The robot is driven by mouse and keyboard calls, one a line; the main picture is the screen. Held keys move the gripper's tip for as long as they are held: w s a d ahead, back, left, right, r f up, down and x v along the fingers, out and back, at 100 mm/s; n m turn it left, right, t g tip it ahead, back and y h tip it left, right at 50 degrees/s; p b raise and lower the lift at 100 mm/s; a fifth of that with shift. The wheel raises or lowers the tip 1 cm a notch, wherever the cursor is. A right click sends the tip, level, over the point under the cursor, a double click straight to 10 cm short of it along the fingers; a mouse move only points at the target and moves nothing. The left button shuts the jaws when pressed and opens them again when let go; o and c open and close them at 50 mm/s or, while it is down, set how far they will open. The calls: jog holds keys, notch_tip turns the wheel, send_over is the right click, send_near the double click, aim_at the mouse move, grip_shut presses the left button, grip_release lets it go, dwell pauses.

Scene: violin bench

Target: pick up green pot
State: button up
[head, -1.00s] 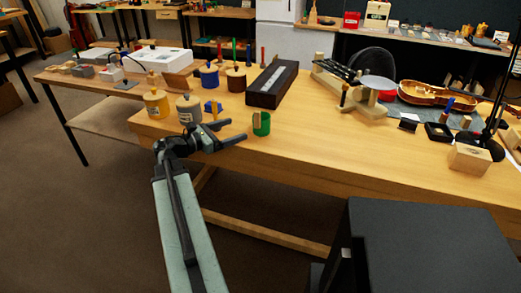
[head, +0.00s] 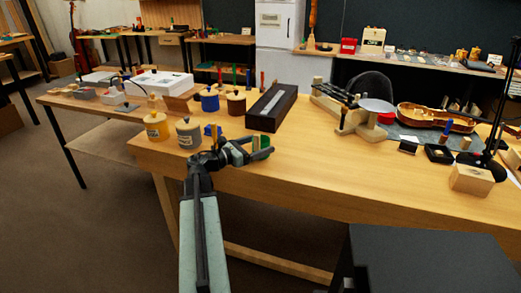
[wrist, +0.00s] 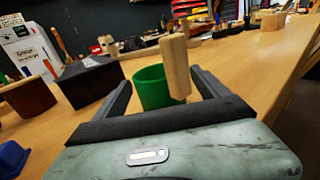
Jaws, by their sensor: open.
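The green pot (head: 265,142) stands on the wooden workbench near its front edge; in the head view my gripper partly hides it. In the wrist view the pot (wrist: 150,90) is an open-topped green cup between my two fingers. A pale wooden upright piece (wrist: 178,68) stands against its right side; I cannot tell whether it is attached. My gripper (head: 261,147) is open, with its fingers reaching forward on either side of the pot. In the wrist view the gripper (wrist: 160,80) shows gaps beside the pot.
A blue block (head: 211,130), a grey jar (head: 189,134) and a yellow jar (head: 156,127) stand left of my gripper. A long dark box (head: 271,108) lies behind the pot. The bench (head: 340,165) to the right is clear up to a wooden block (head: 471,179).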

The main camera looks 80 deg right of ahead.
jog(key=x, duration=0.3)
jog(key=shift+s+d, duration=0.1)
jog(key=shift+d, duration=0.05)
jog(key=c, duration=1.3)
